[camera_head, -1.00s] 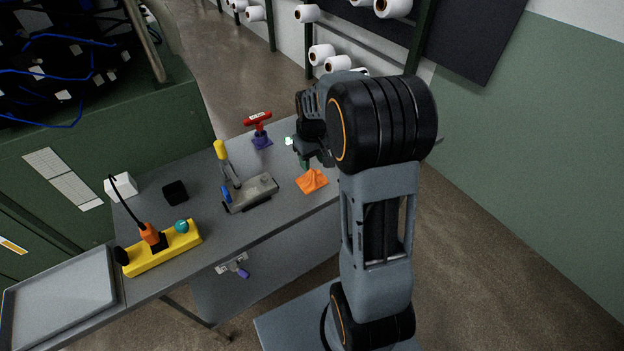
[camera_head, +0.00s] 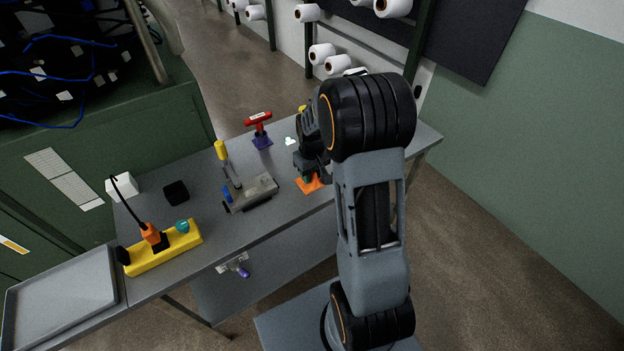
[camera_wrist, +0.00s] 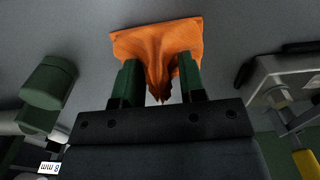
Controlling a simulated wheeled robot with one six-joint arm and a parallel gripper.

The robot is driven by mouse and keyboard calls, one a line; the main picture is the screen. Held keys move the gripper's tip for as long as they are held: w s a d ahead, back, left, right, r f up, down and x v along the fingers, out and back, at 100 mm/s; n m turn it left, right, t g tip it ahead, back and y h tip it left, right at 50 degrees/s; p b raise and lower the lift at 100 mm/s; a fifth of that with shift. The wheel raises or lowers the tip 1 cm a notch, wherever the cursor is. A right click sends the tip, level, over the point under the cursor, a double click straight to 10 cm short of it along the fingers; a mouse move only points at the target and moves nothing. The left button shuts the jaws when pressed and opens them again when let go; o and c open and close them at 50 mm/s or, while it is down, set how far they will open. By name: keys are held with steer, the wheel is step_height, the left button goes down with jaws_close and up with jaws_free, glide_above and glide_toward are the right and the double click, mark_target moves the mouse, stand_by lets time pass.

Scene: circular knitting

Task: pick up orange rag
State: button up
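The orange rag (camera_head: 309,186) lies on the grey table (camera_head: 245,233), partly covered by my gripper in the head view. In the wrist view the rag (camera_wrist: 155,38) is spread flat at its far edge, with a raised, pinched fold pointing toward the gripper. My gripper (camera_wrist: 159,68) has two green fingers standing apart, one on each side of this fold. Gaps show beside the fold, so the fingers look open around it. In the head view my gripper (camera_head: 309,176) is right over the rag, low near the table.
A grey metal device (camera_head: 252,194) lies just left of the rag, near a yellow-handled tool (camera_head: 220,150). A red-topped tool (camera_head: 258,119) stands behind. A yellow power strip (camera_head: 165,248), black cube (camera_head: 175,191) and grey tray (camera_head: 62,290) are further left. The table's right end looks clear.

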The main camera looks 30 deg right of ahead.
jaws_close()
steer(key=shift+r, duration=0.15)
